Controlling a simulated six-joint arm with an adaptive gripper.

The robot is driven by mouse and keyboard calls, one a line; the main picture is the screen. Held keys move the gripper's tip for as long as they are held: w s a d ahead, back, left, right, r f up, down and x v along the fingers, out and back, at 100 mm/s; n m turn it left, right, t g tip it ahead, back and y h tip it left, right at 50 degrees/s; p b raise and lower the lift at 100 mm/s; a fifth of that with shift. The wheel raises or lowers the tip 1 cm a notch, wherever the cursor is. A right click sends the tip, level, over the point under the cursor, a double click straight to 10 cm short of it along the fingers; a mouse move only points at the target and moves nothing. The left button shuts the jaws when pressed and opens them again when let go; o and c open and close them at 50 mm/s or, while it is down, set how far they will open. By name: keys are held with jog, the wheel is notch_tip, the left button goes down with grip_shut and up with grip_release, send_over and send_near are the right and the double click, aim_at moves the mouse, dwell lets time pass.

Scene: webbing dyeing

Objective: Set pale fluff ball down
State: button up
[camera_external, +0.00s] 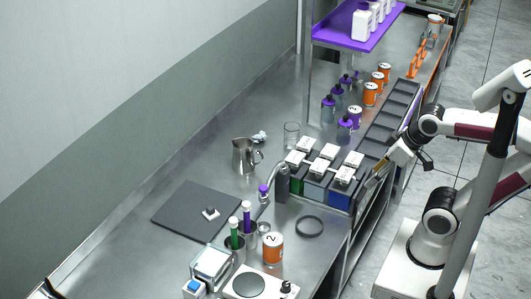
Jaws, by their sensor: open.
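A small pale, bluish-white fluffy clump (259,137), which looks like the fluff ball, lies on the steel bench just behind the metal pitcher. My gripper (400,170) is at the right, over the front edge of the bench beside the row of dark compartments. It is far from the clump and apart from it. Its jaws are open, and I see no fluff between them, though the fingers are small and partly dark in this view.
The steel pitcher (243,156) and a clear glass beaker (291,134) stand near the clump. Lidded dye baths (328,152) lie between it and my gripper. A dark mat (197,209) holds a small block. Bare bench lies left of the pitcher.

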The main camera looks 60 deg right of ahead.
jog(key=shift+s+f, duration=0.1)
jog(key=shift+s, duration=0.05)
jog(key=shift+o, duration=0.4)
jog(key=w+d+r, duration=0.1)
jog(key=w+d, duration=0.2)
jog(key=w, duration=0.7)
jog(key=w+d+r+m, duration=0.1)
jog(key=w+d, duration=0.2)
jog(key=w, duration=0.7)
jog(key=w+d+r, duration=0.1)
jog(key=w+d, duration=0.2)
jog(key=w, duration=0.7)
jog(key=w+d+f+m+h, duration=0.1)
jog(key=w+d+f, duration=1.6)
jog(key=w, duration=0.2)
jog(key=shift+t, duration=0.4)
